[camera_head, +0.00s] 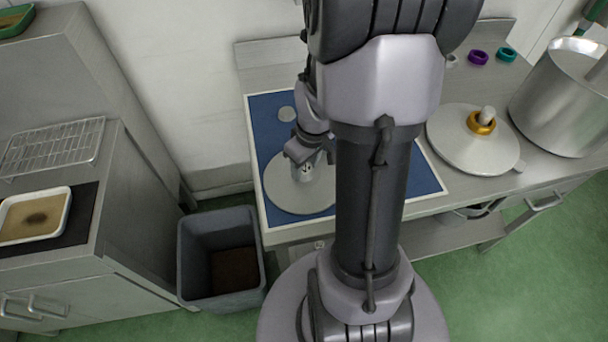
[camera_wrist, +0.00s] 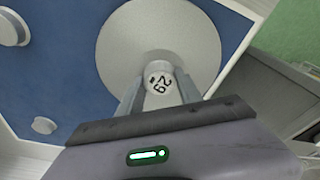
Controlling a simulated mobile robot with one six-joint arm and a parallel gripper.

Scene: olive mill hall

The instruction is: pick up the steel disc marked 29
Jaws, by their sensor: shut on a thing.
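The steel disc marked 29 (camera_wrist: 125,45) is a wide, flat grey disc with a short round knob (camera_wrist: 159,78) at its middle. The number 29 is on the top of the knob. The disc also shows in the head view (camera_head: 283,192), at the front left of the blue mat (camera_head: 268,112). My gripper (camera_wrist: 158,92) is shut on the knob, with one finger on each side; it also shows in the head view (camera_head: 303,170). I cannot tell whether the disc rests on the mat or is slightly raised. My arm hides part of the mat.
A small disc (camera_head: 287,114) lies behind on the mat. To the right stand a round lid (camera_head: 450,140) with an orange ring (camera_head: 481,123) and a large steel pot (camera_head: 560,105). Purple (camera_head: 478,57) and teal (camera_head: 506,55) rings lie at the back. A grey bin (camera_head: 196,262) stands left, below the table.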

